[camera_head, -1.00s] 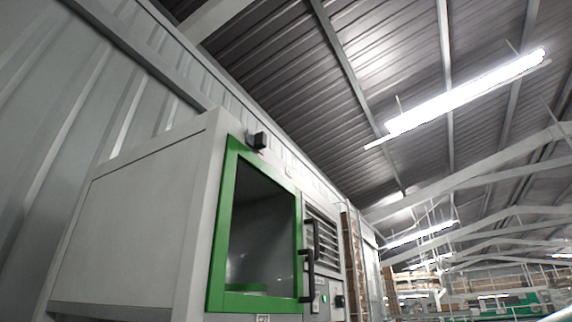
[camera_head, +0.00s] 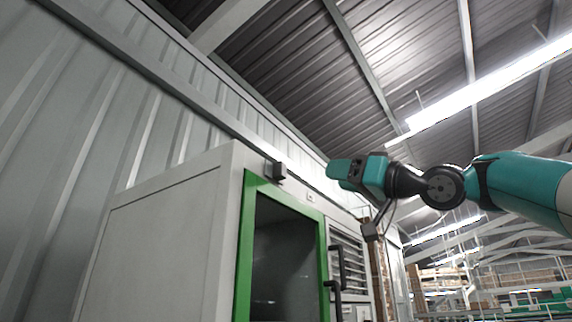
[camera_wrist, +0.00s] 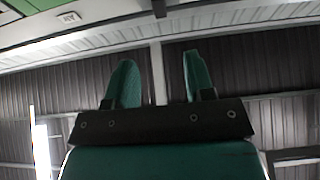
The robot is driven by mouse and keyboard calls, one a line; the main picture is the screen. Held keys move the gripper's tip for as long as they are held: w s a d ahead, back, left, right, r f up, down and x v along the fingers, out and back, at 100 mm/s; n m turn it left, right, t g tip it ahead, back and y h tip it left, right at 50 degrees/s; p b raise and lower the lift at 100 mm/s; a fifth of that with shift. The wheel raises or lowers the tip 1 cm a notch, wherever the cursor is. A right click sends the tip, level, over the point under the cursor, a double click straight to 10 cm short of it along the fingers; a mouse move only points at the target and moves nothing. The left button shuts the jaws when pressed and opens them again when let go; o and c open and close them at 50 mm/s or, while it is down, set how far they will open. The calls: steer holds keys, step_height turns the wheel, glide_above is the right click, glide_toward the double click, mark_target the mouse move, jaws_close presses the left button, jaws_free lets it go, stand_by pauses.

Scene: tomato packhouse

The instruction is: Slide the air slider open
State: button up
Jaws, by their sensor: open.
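A small black block (camera_head: 277,171), which appears to be the air slider's knob, stands out from the upper front of the grey cabinet, above the green door frame. In the wrist view the black block (camera_wrist: 158,8) is cut off by the top edge, and a small upside-down label (camera_wrist: 69,17), apparently reading AIR, is left of it. My gripper (camera_head: 333,168) is to the right of the block in the head view, apart from it. In the wrist view my gripper (camera_wrist: 158,62) has its two teal fingers apart with nothing between them.
The grey cabinet (camera_head: 165,235) has a green-framed glass door (camera_head: 246,250) with black handles (camera_head: 337,270) at right. A ribbed wall (camera_head: 60,130) rises behind it. Roof beams and lamps are overhead. The space right of the cabinet front looks open.

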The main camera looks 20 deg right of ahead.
mark_target(284, 169)
steer(key=p+x, duration=0.8)
steer(key=x, duration=0.5)
steer(key=shift+w+a+r, duration=0.15)
steer(key=shift+w+r, duration=0.05)
steer(key=shift+r, duration=0.05)
steer(key=shift+w+a+p, duration=0.3)
steer(key=shift+w, duration=0.05)
